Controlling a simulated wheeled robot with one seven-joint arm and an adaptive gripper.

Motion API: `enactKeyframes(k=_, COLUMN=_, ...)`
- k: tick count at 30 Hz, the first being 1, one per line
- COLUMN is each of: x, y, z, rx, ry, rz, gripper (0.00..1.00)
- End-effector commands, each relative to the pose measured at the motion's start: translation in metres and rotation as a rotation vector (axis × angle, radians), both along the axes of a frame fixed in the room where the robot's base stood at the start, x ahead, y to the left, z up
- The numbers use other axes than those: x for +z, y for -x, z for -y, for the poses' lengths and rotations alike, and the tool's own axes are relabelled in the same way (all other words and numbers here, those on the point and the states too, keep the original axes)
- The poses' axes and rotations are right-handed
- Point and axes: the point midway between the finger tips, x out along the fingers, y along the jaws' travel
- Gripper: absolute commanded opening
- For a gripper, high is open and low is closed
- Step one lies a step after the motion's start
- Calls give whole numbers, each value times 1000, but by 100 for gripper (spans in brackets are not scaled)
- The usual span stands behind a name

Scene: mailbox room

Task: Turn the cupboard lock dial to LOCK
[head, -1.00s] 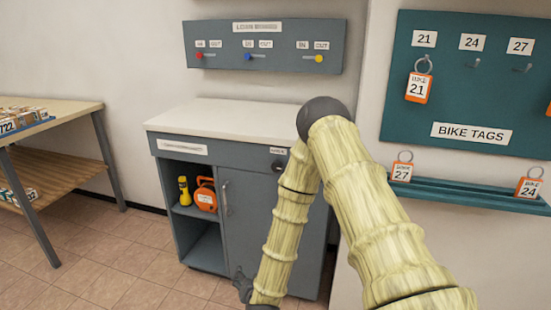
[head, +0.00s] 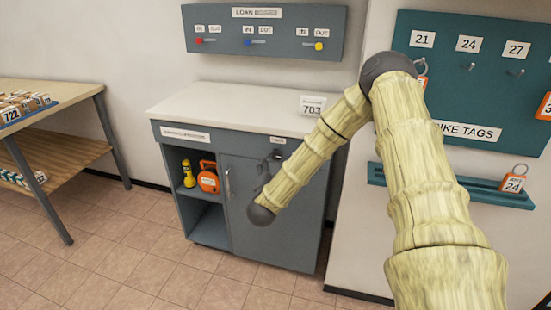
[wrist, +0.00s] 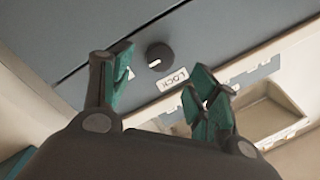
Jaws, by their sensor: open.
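The dark round lock dial (wrist: 160,56) is on the grey cupboard front, with a short white mark on its lower-left part in the wrist view. A white LOCK label (wrist: 173,79) is just below it there. In the head view the dial (head: 277,154) is high on the cupboard (head: 285,215), under a small label. My gripper (wrist: 160,72) is open and empty, its green-padded fingers on either side of the dial in the picture. Whether they touch it I cannot tell. In the head view my gripper (head: 264,178) is just below the dial, partly behind my arm.
The cupboard's white top (head: 235,108) holds a 703 card (head: 312,106). An open shelf at left holds a yellow torch (head: 188,174) and an orange case (head: 208,178). A table (head: 60,95) stands left. A bike tags board (head: 480,70) hangs right. The floor in front is clear.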

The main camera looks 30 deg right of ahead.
Motion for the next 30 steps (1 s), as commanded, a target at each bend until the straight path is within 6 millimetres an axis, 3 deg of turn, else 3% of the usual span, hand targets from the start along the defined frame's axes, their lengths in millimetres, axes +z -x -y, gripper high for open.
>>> enactKeyframes(k=12, x=0, y=-42, z=37, rx=0, ry=1, rz=-1, gripper=60)
enactKeyframes(k=25, x=0, y=-48, z=42, rx=1, ry=0, rz=-1, gripper=60)
enactKeyframes(k=30, x=0, y=-47, z=42, rx=1, ry=0, rz=-1, gripper=30)
